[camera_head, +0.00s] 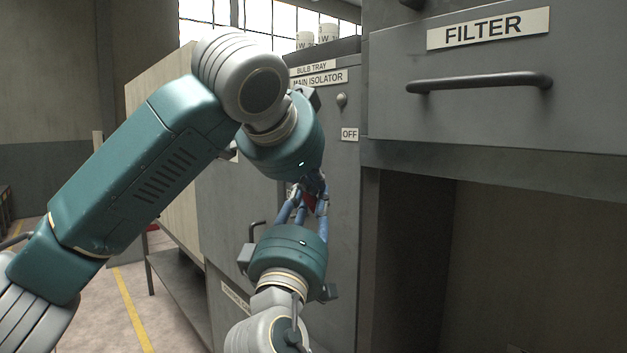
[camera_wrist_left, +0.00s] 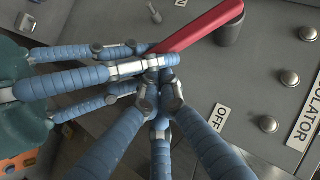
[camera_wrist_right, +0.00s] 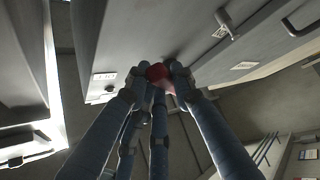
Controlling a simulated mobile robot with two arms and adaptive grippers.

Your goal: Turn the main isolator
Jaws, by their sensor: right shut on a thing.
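The main isolator's red handle (camera_wrist_left: 200,27) is a long bar on a dark grey round hub (camera_wrist_left: 231,30) on the grey cabinet front. In the head view only a bit of red (camera_head: 309,202) shows between the fingers. My right gripper (camera_head: 309,193) comes up from below and is shut on the handle's free end; its red tip (camera_wrist_right: 158,72) shows between the fingers in the right wrist view. My left gripper (camera_wrist_left: 160,95) has its fingertips drawn together, with no object seen between them, close beside the right fingers. My left arm hides the hub in the head view.
The MAIN ISOLATOR label (camera_head: 320,79) and OFF label (camera_head: 349,134) are on the cabinet. A FILTER drawer (camera_head: 480,85) with a bar handle juts out at right above an open recess (camera_head: 400,270). White cups (camera_head: 327,33) stand on top.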

